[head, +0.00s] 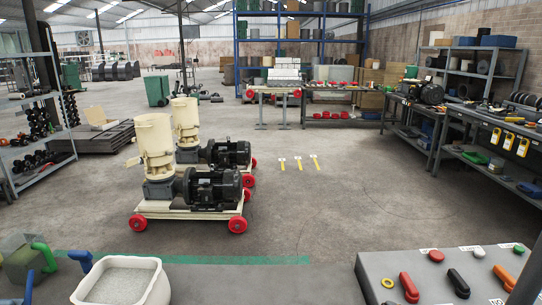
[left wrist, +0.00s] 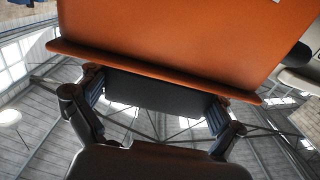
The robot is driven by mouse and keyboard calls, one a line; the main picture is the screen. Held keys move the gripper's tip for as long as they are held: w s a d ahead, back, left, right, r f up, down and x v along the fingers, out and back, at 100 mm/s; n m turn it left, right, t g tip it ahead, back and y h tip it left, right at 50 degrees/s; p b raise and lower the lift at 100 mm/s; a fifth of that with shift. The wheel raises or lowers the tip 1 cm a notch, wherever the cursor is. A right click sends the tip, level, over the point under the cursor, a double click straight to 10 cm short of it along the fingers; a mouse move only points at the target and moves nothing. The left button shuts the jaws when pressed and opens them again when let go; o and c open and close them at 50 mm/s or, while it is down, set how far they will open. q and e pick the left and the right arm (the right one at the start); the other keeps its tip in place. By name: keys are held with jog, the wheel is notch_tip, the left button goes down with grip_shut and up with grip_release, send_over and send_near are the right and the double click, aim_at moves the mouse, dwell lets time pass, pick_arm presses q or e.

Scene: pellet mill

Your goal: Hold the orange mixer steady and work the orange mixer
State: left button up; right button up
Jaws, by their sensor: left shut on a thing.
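The orange mixer (left wrist: 175,35) fills the top of the left wrist view, very close, as a broad orange wall with a lip along its lower edge. A dark block (left wrist: 155,92) sits just under that lip. My left gripper (left wrist: 153,98) has one finger on each side of the dark block and is shut on it; I cannot tell whether the block is part of the mixer. The rest of the mixer is outside the view, and I do not make it out in the head view. My right gripper is not in view.
A grey panel (head: 385,262) with coloured handles is at the near right. Two cream machines on red wheels stand beyond on open floor.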

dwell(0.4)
pick_arm(q)
jog(key=o, duration=1.5)
jog(key=shift+w+d, duration=0.1)
jog(key=shift+r, duration=0.1)
jog(key=s, duration=1.2)
jog(key=shift+s+p, duration=0.4)
jog(key=shift+s, duration=3.65)
